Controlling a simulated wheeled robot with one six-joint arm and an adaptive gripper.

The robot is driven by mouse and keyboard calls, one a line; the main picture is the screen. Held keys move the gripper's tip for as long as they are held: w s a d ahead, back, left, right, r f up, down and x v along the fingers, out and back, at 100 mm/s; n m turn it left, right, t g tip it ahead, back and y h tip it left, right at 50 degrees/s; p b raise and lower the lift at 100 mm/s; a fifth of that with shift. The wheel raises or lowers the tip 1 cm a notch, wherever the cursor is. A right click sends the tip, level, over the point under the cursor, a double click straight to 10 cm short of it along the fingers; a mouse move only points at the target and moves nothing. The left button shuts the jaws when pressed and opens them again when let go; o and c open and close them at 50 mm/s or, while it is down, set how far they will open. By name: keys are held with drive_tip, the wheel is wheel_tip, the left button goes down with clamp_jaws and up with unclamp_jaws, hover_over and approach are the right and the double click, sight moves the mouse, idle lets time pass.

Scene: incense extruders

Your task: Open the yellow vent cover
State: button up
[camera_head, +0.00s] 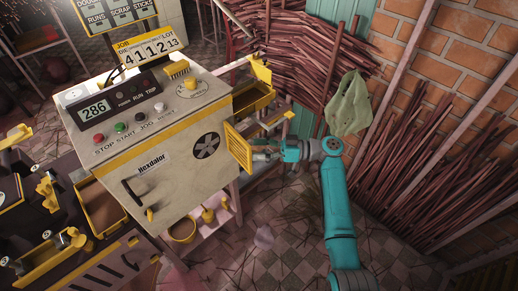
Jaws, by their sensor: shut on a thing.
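The yellow vent cover (238,147) is a slatted panel at the right side of the beige machine (160,185). It stands out at an angle from the machine's front face, beside a dark round fan opening (206,146). My gripper (262,152) comes in from the right on the teal arm and is shut on the vent cover at its right edge. The fingertips are small in this view and partly hidden by the cover's edge.
A control panel with buttons and a "286" display (95,107) tops the machine. A yellow-edged tray (252,100) juts out behind the cover. Bundled sticks (440,170) and a green cloth (349,104) stand right.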

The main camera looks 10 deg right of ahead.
drive_tip(key=s+d, duration=0.2)
drive_tip(key=d, duration=0.9)
drive_tip(key=shift+s+d, duration=0.15)
drive_tip(key=shift+d, duration=0.25)
